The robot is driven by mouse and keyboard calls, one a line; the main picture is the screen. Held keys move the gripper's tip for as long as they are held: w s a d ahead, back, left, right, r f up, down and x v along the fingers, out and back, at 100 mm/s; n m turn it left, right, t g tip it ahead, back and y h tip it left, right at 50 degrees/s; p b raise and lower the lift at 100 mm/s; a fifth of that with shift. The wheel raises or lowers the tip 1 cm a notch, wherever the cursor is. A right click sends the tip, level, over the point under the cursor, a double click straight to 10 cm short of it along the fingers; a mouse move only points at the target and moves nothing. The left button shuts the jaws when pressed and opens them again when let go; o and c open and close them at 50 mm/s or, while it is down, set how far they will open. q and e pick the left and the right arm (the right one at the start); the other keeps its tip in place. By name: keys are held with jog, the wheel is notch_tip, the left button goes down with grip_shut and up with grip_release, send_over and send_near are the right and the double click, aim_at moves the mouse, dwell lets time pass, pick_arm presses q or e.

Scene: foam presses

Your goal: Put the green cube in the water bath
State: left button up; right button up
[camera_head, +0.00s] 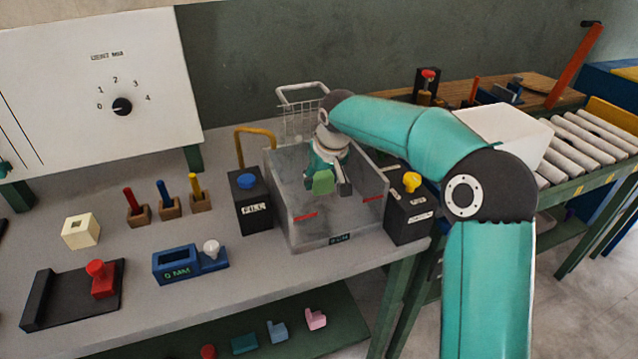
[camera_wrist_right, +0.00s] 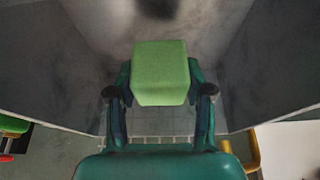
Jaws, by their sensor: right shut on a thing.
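The green cube (camera_head: 323,182) is between the fingers of my right gripper (camera_head: 328,183), which is shut on it. The cube also shows in the right wrist view (camera_wrist_right: 160,72), with one finger of the right gripper (camera_wrist_right: 160,95) on each side. The water bath (camera_head: 289,215) is a grey open tank with red marks on its walls. In the head view the gripper and cube are over or inside the bath's opening. I cannot tell whether the cube touches the bath floor. My left gripper is not in view.
A black FILL box (camera_head: 254,212) with a blue knob stands left of the bath. A black box with a yellow knob (camera_head: 411,182) stands at its right. A wire basket (camera_head: 300,122) is behind. Red, blue and yellow pegs (camera_head: 165,193) stand in blocks to the left.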

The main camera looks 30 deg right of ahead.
jog(key=shift+f, duration=0.5)
jog(key=shift+f, duration=0.1)
jog(key=shift+f+b, duration=0.4)
jog(key=shift+f, duration=0.1)
jog(key=o, duration=0.9)
jog(key=shift+o, duration=0.2)
